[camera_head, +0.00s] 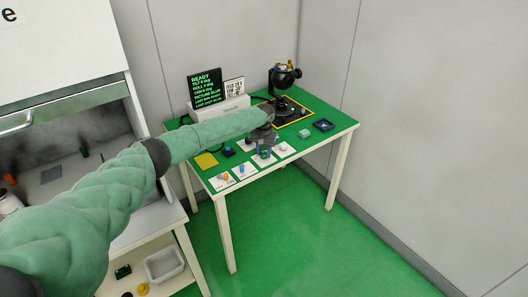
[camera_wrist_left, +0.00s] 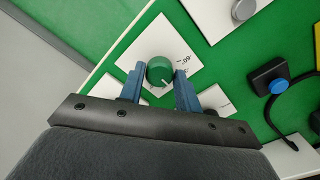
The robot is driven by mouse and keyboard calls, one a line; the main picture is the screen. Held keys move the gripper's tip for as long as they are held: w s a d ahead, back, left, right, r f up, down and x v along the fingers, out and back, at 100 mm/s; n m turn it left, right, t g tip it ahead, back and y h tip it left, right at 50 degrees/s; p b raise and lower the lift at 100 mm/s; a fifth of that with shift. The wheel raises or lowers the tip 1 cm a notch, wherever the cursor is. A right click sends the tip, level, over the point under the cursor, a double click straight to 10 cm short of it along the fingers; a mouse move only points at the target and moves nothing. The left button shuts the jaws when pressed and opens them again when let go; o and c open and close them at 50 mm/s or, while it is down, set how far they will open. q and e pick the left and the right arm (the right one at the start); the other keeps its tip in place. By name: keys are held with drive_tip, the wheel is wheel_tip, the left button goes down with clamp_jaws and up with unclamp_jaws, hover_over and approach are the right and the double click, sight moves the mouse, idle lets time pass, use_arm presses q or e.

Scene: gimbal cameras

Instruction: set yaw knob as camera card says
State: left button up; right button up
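A green knob with a white pointer line (camera_wrist_left: 160,70) sits on a white card (camera_wrist_left: 154,42) with a partly readable scale mark. My left gripper (camera_wrist_left: 160,76) has its two blue fingers on either side of this knob, with slim gaps seeming to show; contact is unclear. In the head view my left gripper (camera_head: 264,150) is over the row of knob cards on the green table. The black gimbal camera (camera_head: 284,80) stands at the back. A dark screen (camera_head: 205,87) reads READY with tilt, roll and yaw lines. A white card (camera_head: 234,87) beside it is too small to read. My right gripper is not visible.
Nearby on the table (camera_head: 340,123) are an orange knob (camera_head: 225,176), a blue knob (camera_head: 242,169), a pale knob (camera_head: 282,147), a blue button (camera_head: 228,151), a green block (camera_head: 305,133) and a dark tray (camera_head: 323,125). A fume hood (camera_head: 70,100) stands left.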

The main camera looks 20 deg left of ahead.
use_arm(q)
drive_tip(key=c, duration=0.5)
